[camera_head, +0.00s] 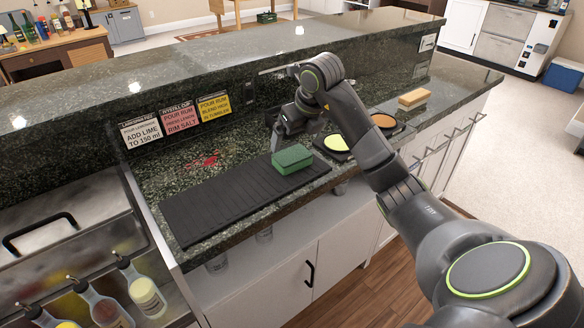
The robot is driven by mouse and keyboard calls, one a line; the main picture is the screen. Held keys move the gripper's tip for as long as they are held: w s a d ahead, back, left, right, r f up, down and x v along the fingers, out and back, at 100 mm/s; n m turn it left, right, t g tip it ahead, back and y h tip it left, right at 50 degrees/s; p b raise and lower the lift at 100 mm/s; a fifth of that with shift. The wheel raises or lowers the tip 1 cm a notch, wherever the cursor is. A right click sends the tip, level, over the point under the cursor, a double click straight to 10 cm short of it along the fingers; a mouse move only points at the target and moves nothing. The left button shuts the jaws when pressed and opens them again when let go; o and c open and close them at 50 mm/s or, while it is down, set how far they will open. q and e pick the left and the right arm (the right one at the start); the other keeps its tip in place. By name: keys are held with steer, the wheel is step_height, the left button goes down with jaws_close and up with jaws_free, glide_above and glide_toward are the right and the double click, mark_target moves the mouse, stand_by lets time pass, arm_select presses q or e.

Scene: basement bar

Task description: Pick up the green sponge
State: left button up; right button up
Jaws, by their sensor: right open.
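The green sponge (292,159) lies at the right end of a black ribbed mat (215,207) on the dark stone counter. My right gripper (281,138) is just behind the sponge, close to its far edge, and is open. One finger shows at its left side; the other is mostly hidden by the gripper body. I cannot tell whether the finger touches the sponge. My left gripper is not in view.
Two round dishes, one yellow-green (336,143) and one orange (384,121), sit right of the sponge. A tan block (414,98) lies farther right. A raised ledge (200,70) with recipe signs (178,116) backs the counter. Bottles (147,296) stand at lower left.

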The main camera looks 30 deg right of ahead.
mark_target(292, 155)
steer(key=shift+d+p+x, duration=0.15)
steer(key=shift+p+x, duration=0.2)
steer(key=shift+x, duration=1.4)
steer(key=shift+d+p+x, duration=0.1)
steer(key=shift+p+x, duration=0.25)
steer(key=shift+x, duration=1.4)
steer(key=shift+s, duration=0.15)
steer(key=c, duration=0.8)
